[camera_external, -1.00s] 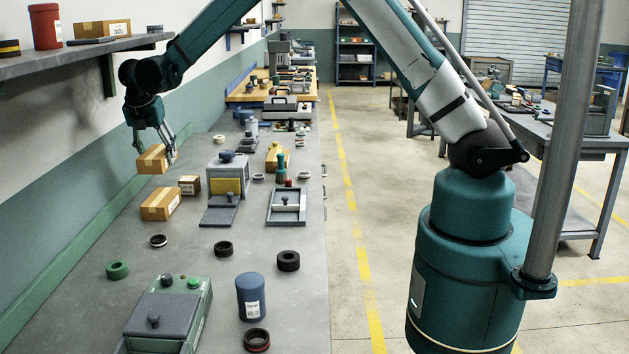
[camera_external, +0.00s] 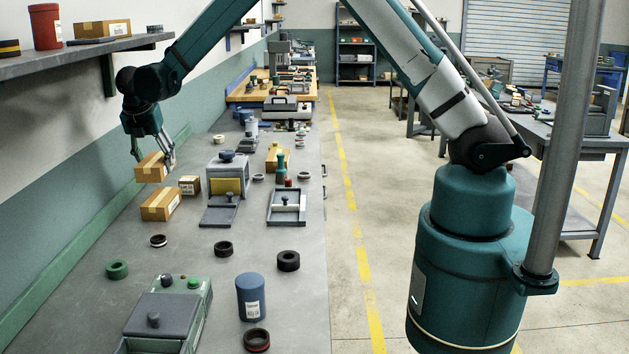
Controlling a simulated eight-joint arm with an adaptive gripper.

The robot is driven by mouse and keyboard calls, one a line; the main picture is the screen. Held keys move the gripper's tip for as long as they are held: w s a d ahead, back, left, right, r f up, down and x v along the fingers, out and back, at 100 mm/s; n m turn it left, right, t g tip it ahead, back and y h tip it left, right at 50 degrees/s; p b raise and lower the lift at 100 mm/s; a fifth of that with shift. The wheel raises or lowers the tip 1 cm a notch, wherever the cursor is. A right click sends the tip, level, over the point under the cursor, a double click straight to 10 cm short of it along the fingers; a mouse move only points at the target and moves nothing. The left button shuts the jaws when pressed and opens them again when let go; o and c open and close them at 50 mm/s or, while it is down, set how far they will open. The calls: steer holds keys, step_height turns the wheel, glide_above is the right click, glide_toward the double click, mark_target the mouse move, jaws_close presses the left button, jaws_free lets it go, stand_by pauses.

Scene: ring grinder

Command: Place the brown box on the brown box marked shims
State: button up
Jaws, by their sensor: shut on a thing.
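My gripper (camera_external: 154,158) is shut on a brown box (camera_external: 149,170) with a pale tape strip. The held box is roughly level, above the left side of the grey bench. Just below it in the picture, a second brown box (camera_external: 161,204) with a white label sits on the bench. A narrow gap shows between the two boxes; I cannot tell how far apart they are in depth. A smaller, darker brown box (camera_external: 189,185) with printing stands to the right. The lettering is too small to read, so I cannot tell which is marked shims.
A grey device with a yellow panel (camera_external: 228,186) stands right of the boxes. A wall shelf (camera_external: 88,54) is above left. Several rings, a blue canister (camera_external: 251,297) and a green-grey machine (camera_external: 168,315) are nearer the camera. The bench left of the boxes is clear.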

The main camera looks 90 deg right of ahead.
mark_target(152, 163)
steer(key=shift+f, duration=2.1)
steer(key=shift+f, duration=0.15)
steer(key=shift+f+p, duration=0.45)
steer(key=shift+f, duration=1.3)
steer(key=shift+f, duration=0.15)
steer(key=o, duration=1.2)
steer(key=shift+o, duration=0.2)
steer(key=shift+b+v, duration=0.6)
steer(key=shift+v, duration=5.55)
